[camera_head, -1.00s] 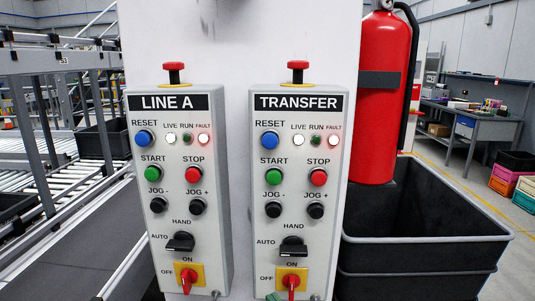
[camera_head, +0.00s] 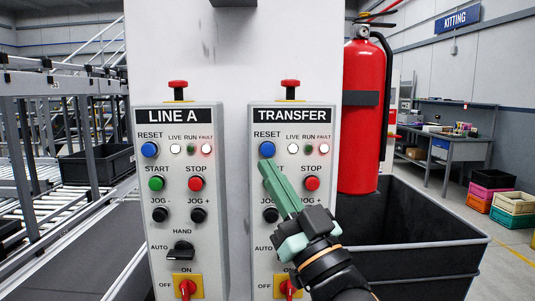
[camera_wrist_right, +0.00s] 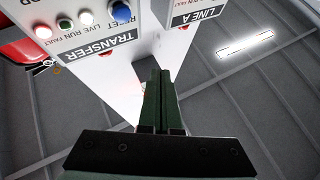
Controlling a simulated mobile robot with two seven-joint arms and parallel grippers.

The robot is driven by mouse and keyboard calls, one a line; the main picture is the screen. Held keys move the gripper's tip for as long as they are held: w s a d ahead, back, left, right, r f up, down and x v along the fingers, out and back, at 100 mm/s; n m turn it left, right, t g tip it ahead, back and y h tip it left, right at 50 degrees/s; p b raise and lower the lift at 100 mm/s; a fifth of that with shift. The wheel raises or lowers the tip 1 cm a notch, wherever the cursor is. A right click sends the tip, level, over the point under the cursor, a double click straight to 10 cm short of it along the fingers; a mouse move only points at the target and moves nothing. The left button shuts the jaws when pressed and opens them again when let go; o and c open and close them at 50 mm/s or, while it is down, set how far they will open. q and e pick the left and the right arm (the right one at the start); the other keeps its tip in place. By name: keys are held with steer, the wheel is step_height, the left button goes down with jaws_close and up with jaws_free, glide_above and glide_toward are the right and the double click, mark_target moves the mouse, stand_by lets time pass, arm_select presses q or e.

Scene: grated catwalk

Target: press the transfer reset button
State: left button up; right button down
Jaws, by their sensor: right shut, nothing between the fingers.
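The TRANSFER panel (camera_head: 257,215) is a light grey box on a white column, on the right of the LINE A panel. Its blue RESET button (camera_head: 267,149) is at the upper left under the label; it also shows upside down in the right wrist view (camera_wrist_right: 121,12). My right gripper (camera_head: 265,165) is shut and empty. Its green fingers point up and left, with the tips just below the button in the picture. I cannot tell how far they are from the panel face. The arm hides the green START button and part of the lower controls. My left gripper is out of view.
The LINE A panel (camera_head: 221,220) has a similar blue RESET button (camera_head: 149,149). Red mushroom buttons top both panels. A red extinguisher (camera_head: 361,120) and black bins (camera_head: 430,220) stand to the right. Conveyors (camera_head: 40,215) are on the left.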

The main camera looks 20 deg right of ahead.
mark_target(268, 150)
steer(key=shift+w+d, duration=0.1)
steer(key=shift+w, duration=0.05)
steer(key=w+d, duration=0.2)
steer(key=w, duration=0.6)
steer(key=shift+w+d+b, duration=0.15)
steer(key=shift+b, duration=0.2)
stand_by(0.8)
stand_by(1.0)
steer(key=shift+w, duration=0.1)
steer(key=shift+w+d, duration=0.15)
steer(key=shift+w, duration=0.15)
